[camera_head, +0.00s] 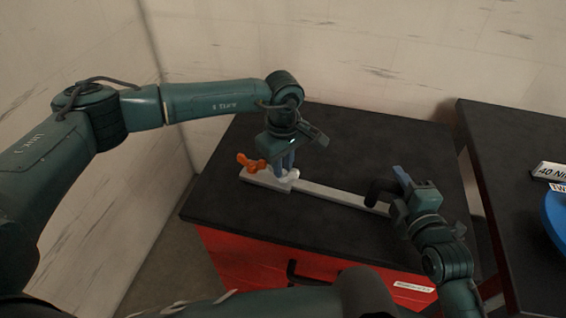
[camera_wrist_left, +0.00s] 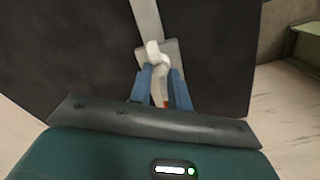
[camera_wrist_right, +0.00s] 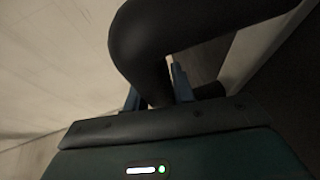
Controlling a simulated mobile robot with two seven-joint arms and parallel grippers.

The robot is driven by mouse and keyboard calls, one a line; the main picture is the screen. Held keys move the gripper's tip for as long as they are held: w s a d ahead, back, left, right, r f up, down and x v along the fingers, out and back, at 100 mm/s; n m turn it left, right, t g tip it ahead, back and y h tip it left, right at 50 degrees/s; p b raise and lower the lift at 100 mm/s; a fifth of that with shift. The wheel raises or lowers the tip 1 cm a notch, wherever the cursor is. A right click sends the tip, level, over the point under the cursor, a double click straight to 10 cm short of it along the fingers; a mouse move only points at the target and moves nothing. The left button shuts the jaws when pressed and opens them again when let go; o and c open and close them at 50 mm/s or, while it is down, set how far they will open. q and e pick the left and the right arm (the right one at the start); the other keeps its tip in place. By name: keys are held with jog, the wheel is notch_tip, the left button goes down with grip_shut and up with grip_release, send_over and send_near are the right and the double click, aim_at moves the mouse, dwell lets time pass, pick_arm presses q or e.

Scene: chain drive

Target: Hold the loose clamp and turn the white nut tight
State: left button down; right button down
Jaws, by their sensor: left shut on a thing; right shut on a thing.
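The white nut (camera_head: 291,175) is a lobed piece on a pale grey bar (camera_head: 335,195). My left gripper (camera_head: 287,163) points down over it, with its blue fingers closed on the nut. The left wrist view shows the white nut (camera_wrist_left: 157,56) at the fingertips (camera_wrist_left: 160,72), above a grey plate. My right gripper (camera_head: 393,183) is shut on a thick black curved piece (camera_head: 378,188) at the bar's right end, seemingly the clamp. In the right wrist view, this black piece (camera_wrist_right: 150,50) bends between and past the blue fingers (camera_wrist_right: 157,92). Its lower end is partly hidden.
An orange winged knob (camera_head: 250,162) sits at the bar's left end, close to my left gripper. The bar lies on a black tabletop (camera_head: 330,145) over a red cabinet (camera_head: 250,265). A second dark table with a blue round thing (camera_head: 555,215) stands right.

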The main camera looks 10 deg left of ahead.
aim_at(284, 172)
pick_arm(q)
jog(key=shift+d, duration=0.1)
pick_arm(e)
jog(key=shift+f, duration=0.15)
pick_arm(q)
jog(key=c, duration=1.4)
grip_release()
jog(key=shift+r, duration=0.1)
notch_tip(284, 172, up, 12)
pick_arm(e)
jog(key=c, duration=1.1)
grip_release()
jog(key=shift+s, duration=0.1)
